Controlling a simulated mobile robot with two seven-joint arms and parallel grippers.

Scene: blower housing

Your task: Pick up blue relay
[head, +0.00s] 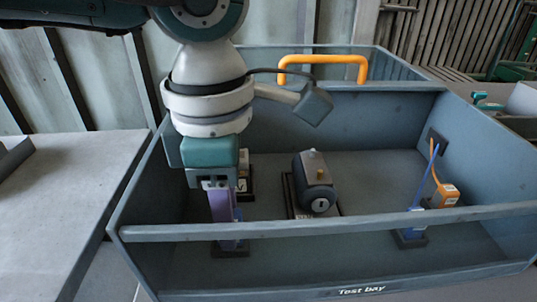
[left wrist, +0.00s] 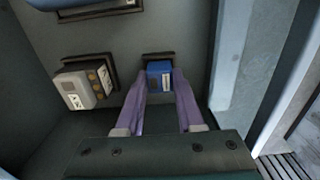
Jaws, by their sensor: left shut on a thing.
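The blue relay (left wrist: 159,74) sits in a dark socket on the floor of the grey test bay. In the left wrist view it lies between the tips of the purple fingers of my left gripper (left wrist: 160,82). In the head view the left gripper (head: 228,240) points down at the bay's front left, shut on the relay. The fingers and the front rail hide most of the relay there. The relay appears still in its socket. My right gripper is in neither view.
The test bay has a front rail (head: 340,227) and high walls. A black motor (head: 315,182) stands mid-bay, a pale block (left wrist: 74,90) beside the relay. A blue connector (head: 414,226) and an orange one (head: 446,194) with leads are at right. A grey table (head: 60,190) is left.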

